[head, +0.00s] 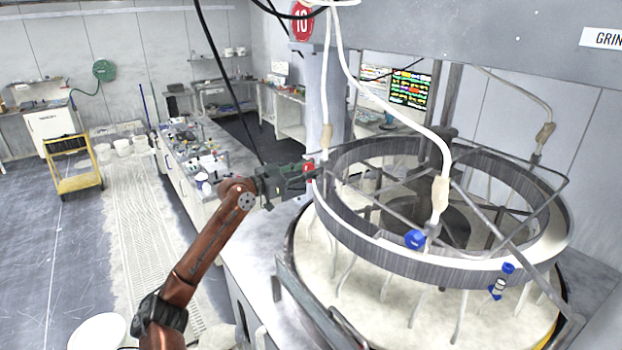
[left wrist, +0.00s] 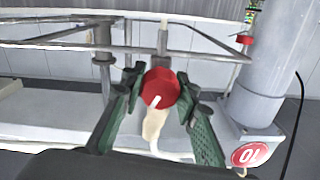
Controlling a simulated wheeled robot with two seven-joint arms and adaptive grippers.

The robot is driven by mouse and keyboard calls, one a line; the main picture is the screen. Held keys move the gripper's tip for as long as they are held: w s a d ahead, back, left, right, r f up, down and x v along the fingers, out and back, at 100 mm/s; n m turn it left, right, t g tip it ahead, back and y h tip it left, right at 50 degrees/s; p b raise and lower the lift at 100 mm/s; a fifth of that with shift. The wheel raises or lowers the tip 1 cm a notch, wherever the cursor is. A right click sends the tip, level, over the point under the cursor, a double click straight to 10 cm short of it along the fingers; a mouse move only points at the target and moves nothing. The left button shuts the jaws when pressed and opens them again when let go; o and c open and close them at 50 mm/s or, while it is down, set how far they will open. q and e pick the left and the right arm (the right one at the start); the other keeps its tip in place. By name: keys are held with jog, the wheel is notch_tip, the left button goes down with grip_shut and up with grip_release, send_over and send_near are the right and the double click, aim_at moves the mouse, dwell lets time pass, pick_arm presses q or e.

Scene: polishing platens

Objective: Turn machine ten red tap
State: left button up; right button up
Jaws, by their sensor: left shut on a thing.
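The red tap (head: 309,168) is at the left side of the round machine, below the red number 10 sign (head: 302,20). In the left wrist view the red tap (left wrist: 160,88) has a round red head with a small white mark, with a pale hose end just below it in the picture. My left gripper (head: 303,174) reaches it from the left. In the left wrist view its green fingers (left wrist: 163,92) stand on both sides of the red head, shut on it. My right gripper is in neither view.
The machine's ring (head: 400,262) stands over a wide pale platen (head: 345,290). Blue taps (head: 414,240) hang on the ring's near side. A grey column (left wrist: 262,85) is close to the gripper.

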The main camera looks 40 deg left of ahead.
pick_arm(q)
jog(key=m+b, duration=0.2)
jog(key=shift+m, duration=0.9)
jog(key=shift+b, duration=0.3)
jog(key=shift+r, duration=0.1)
jog(key=o, duration=1.2)
jog(key=shift+s+a+f, duration=0.2)
jog(key=shift+s, duration=0.4)
jog(key=v, duration=1)
jog(key=shift+s+a+r, duration=0.1)
jog(key=shift+s+r, duration=0.05)
jog(key=shift+s, duration=0.25)
